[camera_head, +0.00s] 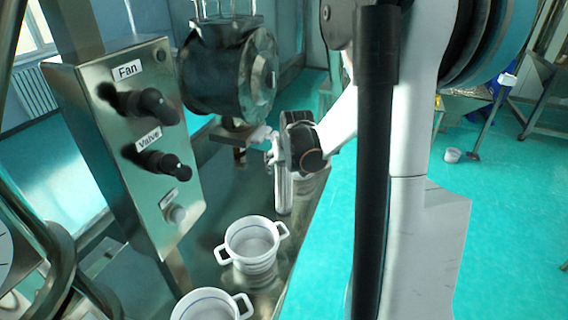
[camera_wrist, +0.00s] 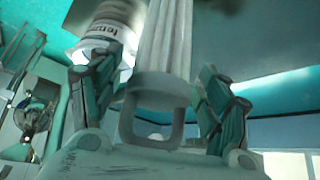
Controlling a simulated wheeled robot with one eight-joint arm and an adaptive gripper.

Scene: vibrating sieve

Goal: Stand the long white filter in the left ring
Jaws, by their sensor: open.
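The long white filter (camera_head: 284,190) is upright below my gripper (camera_head: 277,152) in the head view, over the far part of the metal table. In the wrist view the ribbed white filter (camera_wrist: 163,45) ends in a collar and a loop handle. That handle lies between the two spread fingers of my gripper (camera_wrist: 160,108), with gaps on both sides. Whether its far end touches the table is unclear. Two round white two-handled pieces (camera_head: 252,240) and (camera_head: 208,306) are nearer on the table. I cannot tell whether either is the left ring.
A metal control box (camera_head: 130,130) with Fan and Valve knobs stands left of the table. A dark round machine housing (camera_head: 228,72) is close behind my gripper. A labelled white container (camera_wrist: 100,42) is beside the filter in the wrist view. Open floor lies to the right.

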